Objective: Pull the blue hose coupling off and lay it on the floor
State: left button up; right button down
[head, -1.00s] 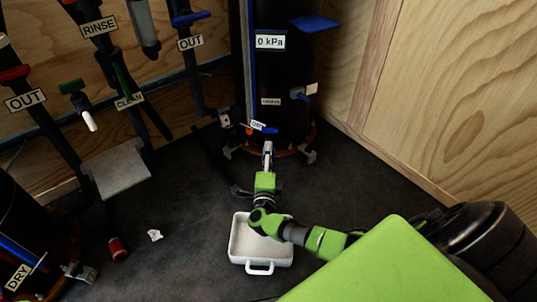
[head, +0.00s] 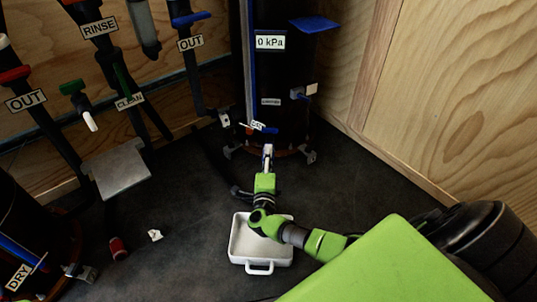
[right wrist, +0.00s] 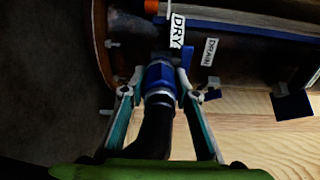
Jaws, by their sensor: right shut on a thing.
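The blue hose coupling (right wrist: 160,75) is at the foot of the dark filter cylinder (right wrist: 238,65) in the right wrist view. A black hose (right wrist: 155,130) runs from it towards my wrist. My right gripper (right wrist: 157,85) is shut on the coupling, one finger on each side. I cannot tell whether the coupling is still seated on its port. In the head view my right gripper (head: 267,150) is low in front of the cylinder (head: 280,85), and the coupling is mostly hidden there. My left gripper is not in view.
A white tray (head: 238,246) lies on the dark floor (head: 190,210) under my right arm. A red part (head: 119,249) and a white scrap (head: 155,235) lie left of it. A wooden wall (head: 450,90) closes the right side. Floor between scrap and tray is clear.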

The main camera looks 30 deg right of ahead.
jog(key=shift+p+v, duration=1.15)
jog(key=shift+v, duration=1.7)
